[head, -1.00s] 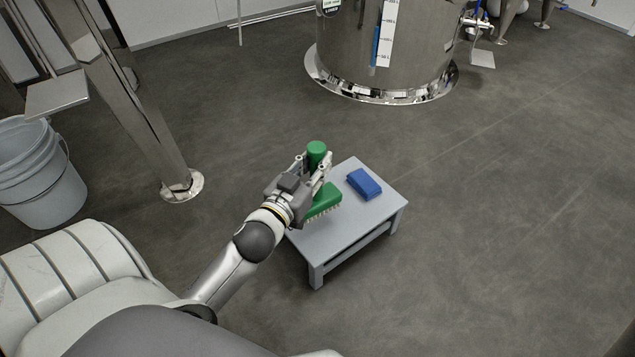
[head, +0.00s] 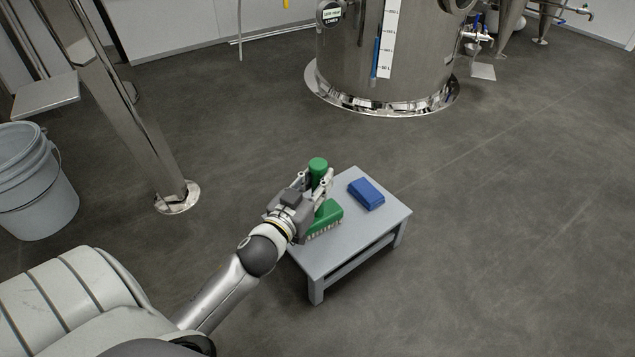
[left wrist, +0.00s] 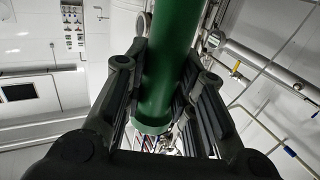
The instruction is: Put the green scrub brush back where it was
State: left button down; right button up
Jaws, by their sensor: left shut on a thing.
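The green scrub brush (head: 326,216) is held by my left gripper (head: 318,180) over the left part of a small grey table (head: 345,248). Its round handle end (head: 318,165) points up and its bristles face down. I cannot tell whether the bristles touch the tabletop. In the left wrist view the green handle (left wrist: 168,75) stands between the two dark fingers of the left gripper (left wrist: 165,95), which is shut on it. My right gripper is not in view.
A blue block (head: 366,193) lies on the table's far right part. A large steel tank (head: 385,60) stands behind. A grey bucket (head: 38,190) and a steel leg with a round foot (head: 178,197) are at the left. The floor at right is clear.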

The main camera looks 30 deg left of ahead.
pick_arm(q)
jog(key=c, duration=1.2)
grip_release()
jog(key=shift+f, duration=0.15)
